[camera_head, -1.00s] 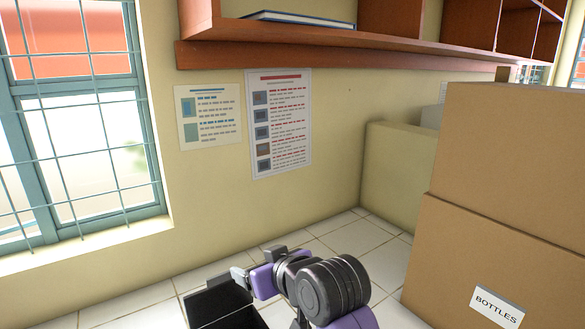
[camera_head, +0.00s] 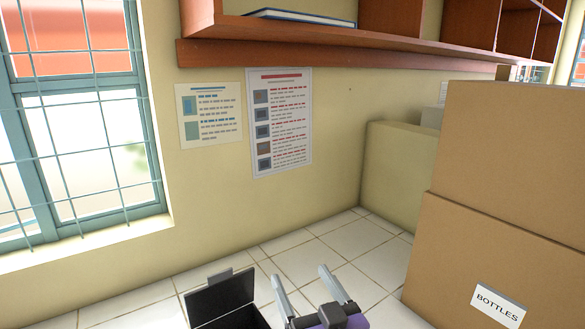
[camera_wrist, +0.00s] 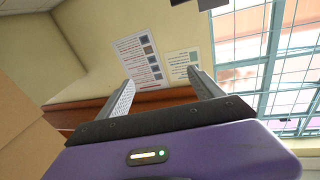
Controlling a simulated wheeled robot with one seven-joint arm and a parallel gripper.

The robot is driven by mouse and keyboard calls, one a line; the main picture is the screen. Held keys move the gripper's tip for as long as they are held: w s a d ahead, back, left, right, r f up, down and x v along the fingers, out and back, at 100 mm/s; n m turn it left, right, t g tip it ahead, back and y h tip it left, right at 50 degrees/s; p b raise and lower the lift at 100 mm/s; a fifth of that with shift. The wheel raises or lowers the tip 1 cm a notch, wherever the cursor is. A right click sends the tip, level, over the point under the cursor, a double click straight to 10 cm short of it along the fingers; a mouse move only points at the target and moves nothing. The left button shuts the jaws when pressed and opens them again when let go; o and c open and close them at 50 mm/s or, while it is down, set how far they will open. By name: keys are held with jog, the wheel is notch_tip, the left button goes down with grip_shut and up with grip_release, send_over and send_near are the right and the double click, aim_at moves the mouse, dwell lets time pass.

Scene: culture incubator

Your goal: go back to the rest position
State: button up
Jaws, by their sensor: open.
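My gripper (camera_head: 308,287) is at the bottom middle of the head view. Its two grey fingers point up and stand apart with nothing between them. In the wrist view my gripper (camera_wrist: 160,88) is also open and empty, with its fingers toward the wall and its posters. Most of my arm is out of the head view.
A black open box (camera_head: 222,298) stands just left of my gripper. Stacked cardboard boxes (camera_head: 490,255), the lower labelled BOTTLES, fill the right. A wooden shelf (camera_head: 340,58) hangs on the back wall. A barred window (camera_head: 80,130) is at left. The tiled surface behind is clear.

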jog(key=s+d+f+m+g+h+b, duration=0.1)
jog(key=s+d+f, duration=0.4)
jog(key=s, duration=0.9)
jog(key=s+d+f+m+g+h+b, duration=0.1)
jog(key=s+d+f+h, duration=0.2)
jog(key=s, duration=1.1)
jog(key=s+d+f+m+h+b, duration=0.1)
jog(key=s+d+f+h, duration=0.1)
jog(key=s+d+f, duration=0.7)
jog(key=s+d, duration=0.1)
jog(key=s, duration=0.4)
jog(key=shift+s+f+g, duration=0.2)
jog(key=shift+f+g, duration=0.05)
jog(key=shift+g, duration=0.15)
jog(key=shift+c, duration=0.3)
